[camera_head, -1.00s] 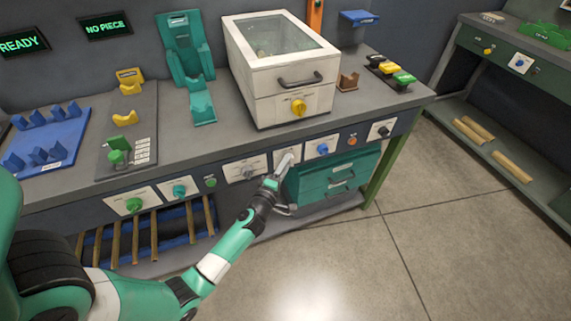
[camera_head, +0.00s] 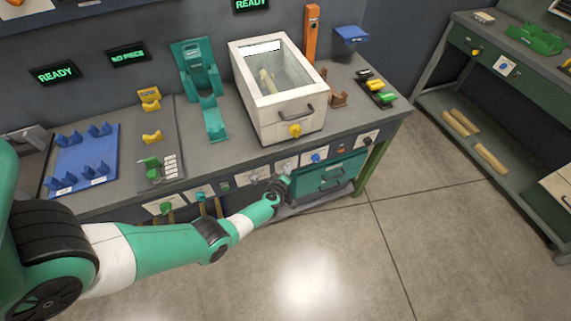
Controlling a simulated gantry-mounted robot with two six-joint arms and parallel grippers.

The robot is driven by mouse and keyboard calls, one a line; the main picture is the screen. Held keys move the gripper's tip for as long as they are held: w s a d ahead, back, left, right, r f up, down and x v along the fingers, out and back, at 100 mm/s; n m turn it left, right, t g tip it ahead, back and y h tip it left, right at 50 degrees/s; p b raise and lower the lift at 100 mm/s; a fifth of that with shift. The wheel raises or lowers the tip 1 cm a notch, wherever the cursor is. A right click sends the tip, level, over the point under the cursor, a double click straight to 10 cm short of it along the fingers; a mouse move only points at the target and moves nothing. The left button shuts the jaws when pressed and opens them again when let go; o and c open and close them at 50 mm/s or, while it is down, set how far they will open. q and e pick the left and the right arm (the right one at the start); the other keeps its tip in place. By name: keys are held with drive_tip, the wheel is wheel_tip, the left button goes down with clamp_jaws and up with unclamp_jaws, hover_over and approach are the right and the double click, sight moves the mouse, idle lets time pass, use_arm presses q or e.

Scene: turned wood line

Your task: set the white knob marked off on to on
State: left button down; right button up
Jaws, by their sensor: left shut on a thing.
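The white knob (camera_head: 286,164) sits on a pale plate on the bench's front panel, left of the blue knob (camera_head: 316,157). My left gripper (camera_head: 284,177) is at this plate, just in front of and below it, shut on the white knob. The gripper hides much of the knob, and its pointer and the off and on marks are too small to read. Another pale knob (camera_head: 253,176) is on the plate to the left. My right gripper is not in view.
A white box with a glass lid (camera_head: 276,90) stands on the bench above the knob. A teal drawer unit (camera_head: 325,177) is close below and right of the gripper. A black knob (camera_head: 367,140) is at the panel's right end. The floor in front is clear.

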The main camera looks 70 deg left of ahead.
use_arm(q)
drive_tip(key=shift+w+r+g+p, duration=0.15)
drive_tip(key=shift+g+p, duration=0.25)
drive_tip(key=shift+p, duration=0.15)
drive_tip(key=shift+m, duration=0.3)
drive_tip(key=shift+c, duration=2.1)
unclamp_jaws()
drive_tip(key=p+v, duration=1)
drive_tip(key=v, duration=0.1)
drive_tip(key=shift+d+p, duration=0.2)
drive_tip(key=shift+p, duration=0.1)
drive_tip(key=shift+r, duration=0.1)
